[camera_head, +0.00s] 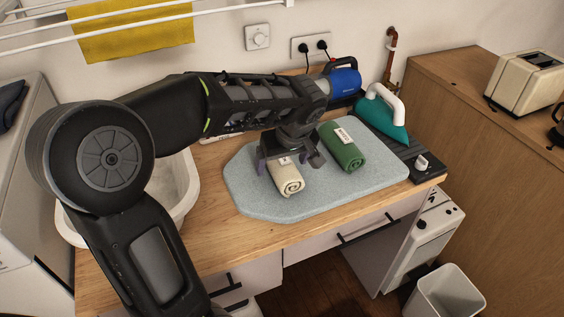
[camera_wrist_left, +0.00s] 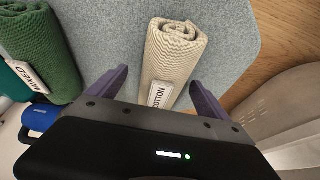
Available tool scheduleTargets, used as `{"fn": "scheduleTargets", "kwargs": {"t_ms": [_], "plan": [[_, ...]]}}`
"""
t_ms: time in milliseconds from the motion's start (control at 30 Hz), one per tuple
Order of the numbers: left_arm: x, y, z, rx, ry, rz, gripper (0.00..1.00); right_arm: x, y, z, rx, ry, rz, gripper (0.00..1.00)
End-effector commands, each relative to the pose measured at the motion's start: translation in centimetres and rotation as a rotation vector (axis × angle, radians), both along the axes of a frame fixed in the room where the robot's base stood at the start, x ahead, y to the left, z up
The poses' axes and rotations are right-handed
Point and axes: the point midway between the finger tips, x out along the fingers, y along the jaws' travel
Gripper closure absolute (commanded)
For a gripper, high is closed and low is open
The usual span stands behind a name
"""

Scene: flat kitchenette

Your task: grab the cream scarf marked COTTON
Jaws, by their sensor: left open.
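The rolled cream scarf (camera_head: 289,181) lies on the grey-blue mat (camera_head: 250,203) on the counter. In the left wrist view the cream scarf (camera_wrist_left: 176,52) shows a white label reading COTTON. My left gripper (camera_head: 290,160) is open just above the scarf. In the left wrist view its two purple fingers (camera_wrist_left: 160,88) stand on either side of the scarf's labelled end. The height gap between fingers and scarf cannot be told exactly. My right gripper is not in view.
A rolled green scarf (camera_head: 344,152) with a white label lies to the right on the mat. A teal iron (camera_head: 383,118) and a blue kettle-like item (camera_head: 344,82) stand behind it. A white basin (camera_head: 183,190) is at the left.

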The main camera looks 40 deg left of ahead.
Motion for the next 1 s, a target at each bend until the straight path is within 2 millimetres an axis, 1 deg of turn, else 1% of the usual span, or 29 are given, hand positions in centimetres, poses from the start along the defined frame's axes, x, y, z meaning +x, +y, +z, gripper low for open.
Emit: {"fn": "scheduleTargets", "kwargs": {"t_ms": [33, 133, 667, 767, 1000], "plan": [[0.03, 0.17, -0.41, 0.000, 0.002, 0.000, 0.10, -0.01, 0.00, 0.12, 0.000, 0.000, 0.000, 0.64], [0.11, 0.27, -0.78, 0.000, 0.000, -0.001, 0.10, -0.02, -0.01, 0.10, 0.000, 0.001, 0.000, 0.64], [0.13, 0.25, -0.73, 0.000, 0.000, -0.001, 0.10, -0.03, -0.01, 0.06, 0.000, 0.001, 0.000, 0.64], [0.13, 0.25, -0.73, 0.000, 0.000, -0.001, 0.17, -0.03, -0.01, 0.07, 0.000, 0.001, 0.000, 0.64], [0.13, 0.25, -0.73, 0.000, 0.000, -0.001, 0.37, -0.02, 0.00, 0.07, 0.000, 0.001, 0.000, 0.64]]}}
